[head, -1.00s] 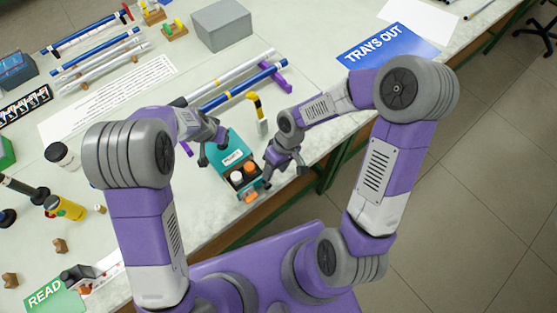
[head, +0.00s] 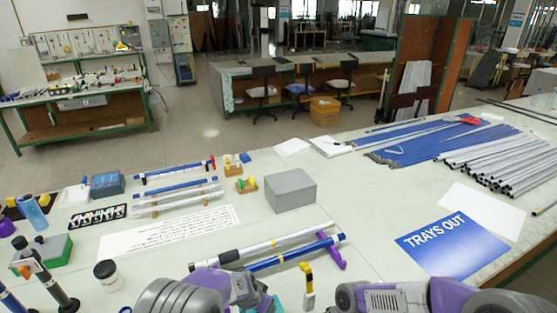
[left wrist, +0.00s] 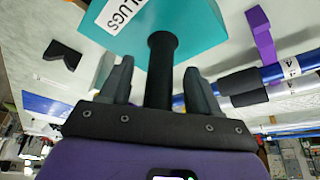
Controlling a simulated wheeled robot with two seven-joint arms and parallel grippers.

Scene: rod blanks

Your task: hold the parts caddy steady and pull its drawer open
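The parts caddy (left wrist: 180,25) is a teal box with a white label reading "LUGS" in the left wrist view. A dark post (left wrist: 160,65) runs from the caddy down between the fingers of my left gripper (left wrist: 158,75). The fingers stand apart, with a visible gap on each side of the post. In the head view only a small teal patch (head: 278,304) shows at the bottom edge, beside my left arm. The caddy's drawer and contents are out of sight. My right gripper is below the head view's frame; only my right arm shows there.
Silver and blue rods (head: 285,248) on a purple stand (head: 331,252) lie beyond my arms. A yellow-and-black tool (head: 308,283) stands between the arms. A grey box (head: 291,190) and a blue "TRAYS OUT" sheet (head: 455,246) are farther off.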

